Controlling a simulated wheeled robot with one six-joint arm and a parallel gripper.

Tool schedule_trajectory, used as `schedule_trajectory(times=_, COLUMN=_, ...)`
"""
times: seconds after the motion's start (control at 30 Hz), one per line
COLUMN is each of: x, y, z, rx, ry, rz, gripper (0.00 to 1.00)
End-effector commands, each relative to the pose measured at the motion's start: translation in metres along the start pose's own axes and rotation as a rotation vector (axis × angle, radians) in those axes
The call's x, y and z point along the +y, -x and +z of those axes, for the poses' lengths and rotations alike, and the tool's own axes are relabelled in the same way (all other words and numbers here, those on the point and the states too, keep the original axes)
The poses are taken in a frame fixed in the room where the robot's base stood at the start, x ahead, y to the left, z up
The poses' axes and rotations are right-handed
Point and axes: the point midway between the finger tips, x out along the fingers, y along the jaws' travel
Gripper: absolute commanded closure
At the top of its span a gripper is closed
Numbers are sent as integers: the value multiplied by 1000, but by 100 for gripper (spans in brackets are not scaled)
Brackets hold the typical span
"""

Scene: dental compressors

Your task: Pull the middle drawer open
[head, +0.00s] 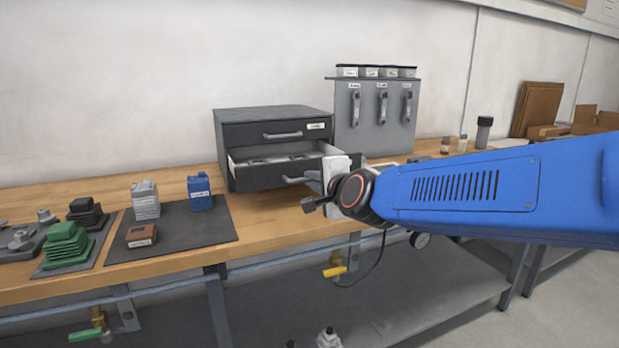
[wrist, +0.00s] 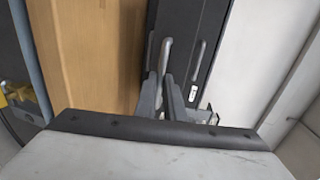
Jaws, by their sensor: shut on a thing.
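The dark drawer cabinet (head: 228,170) stands on the wooden bench against the wall. Its top drawer (head: 255,136) is shut and has a silver handle. The drawer below it (head: 270,178) is pulled part-way out, with its light interior and some contents showing. My gripper (head: 314,183) is at the right part of that drawer's handle (head: 292,181). In the wrist view, my gripper's fingers (wrist: 163,82) are closed around the lower end of a silver handle (wrist: 166,52). The lower part of the cabinet is hidden by the open drawer.
A dark mat (head: 180,240) with a blue container (head: 200,193), a grey container (head: 145,200) and a brown block (head: 141,236) lies left of the drawer. A grey panel with hanging tools (head: 378,120) stands right of the cabinet. Green and black parts sit at far left.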

Motion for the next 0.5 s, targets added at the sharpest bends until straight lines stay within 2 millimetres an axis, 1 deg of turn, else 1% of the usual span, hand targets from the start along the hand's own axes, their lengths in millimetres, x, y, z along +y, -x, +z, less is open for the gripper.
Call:
schedule_trajectory(times=0.33, x=1, y=1, z=0, rx=0, ry=0, rz=1, gripper=100)
schedule_trajectory(times=0.37, x=1, y=1, z=0, rx=0, ry=0, rz=1, gripper=86)
schedule_trajectory(times=0.4, x=1, y=1, z=0, rx=0, ry=0, rz=1, gripper=77)
schedule_trajectory(times=0.43, x=1, y=1, z=0, rx=0, ry=0, rz=1, gripper=73)
schedule_trajectory(times=0.5, x=1, y=1, z=0, rx=0, ry=0, rz=1, gripper=73)
